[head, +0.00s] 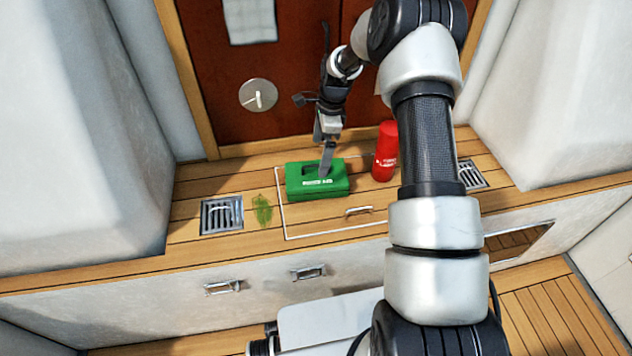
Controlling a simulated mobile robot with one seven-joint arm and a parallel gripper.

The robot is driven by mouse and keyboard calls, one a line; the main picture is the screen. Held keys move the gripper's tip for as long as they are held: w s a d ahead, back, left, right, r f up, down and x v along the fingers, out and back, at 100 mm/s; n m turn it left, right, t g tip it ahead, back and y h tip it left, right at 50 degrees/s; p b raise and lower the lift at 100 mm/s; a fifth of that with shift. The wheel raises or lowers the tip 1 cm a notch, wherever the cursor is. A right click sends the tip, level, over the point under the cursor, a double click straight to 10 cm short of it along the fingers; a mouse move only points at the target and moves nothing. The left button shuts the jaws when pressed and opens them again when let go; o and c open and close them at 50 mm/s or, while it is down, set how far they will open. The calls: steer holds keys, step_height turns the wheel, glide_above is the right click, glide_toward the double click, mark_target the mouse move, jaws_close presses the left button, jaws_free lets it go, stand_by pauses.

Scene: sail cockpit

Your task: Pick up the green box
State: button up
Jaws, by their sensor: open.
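The green box (305,188) has white lettering on its front and sits upright on the wooden ledge, inside a white outlined rectangle. My gripper (326,170) points down over the right part of the box's top. Its fingers overlap the box in this view; I cannot tell whether they touch it. The gripper is open and nothing shows lifted in it. The fingers hide a little of the box's top.
A red cylinder (385,152) stands just right of the box, close to my arm. A drain grate (222,215) and a green patch (262,209) lie to the left. Another grate (472,174) is at right. Pale walls flank the ledge (330,226); a reddish-brown door (235,65) stands behind.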

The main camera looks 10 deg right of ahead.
mark_target(317, 166)
steer(key=f, duration=0.3)
steer(key=a+f+b, duration=0.1)
steer(key=f, duration=0.2)
steer(key=f+b, duration=0.1)
steer(key=f, duration=0.2)
steer(key=shift+a+f, duration=0.15)
steer(key=shift+f, duration=0.15)
steer(key=shift+r, duration=0.15)
steer(key=c, duration=1.3)
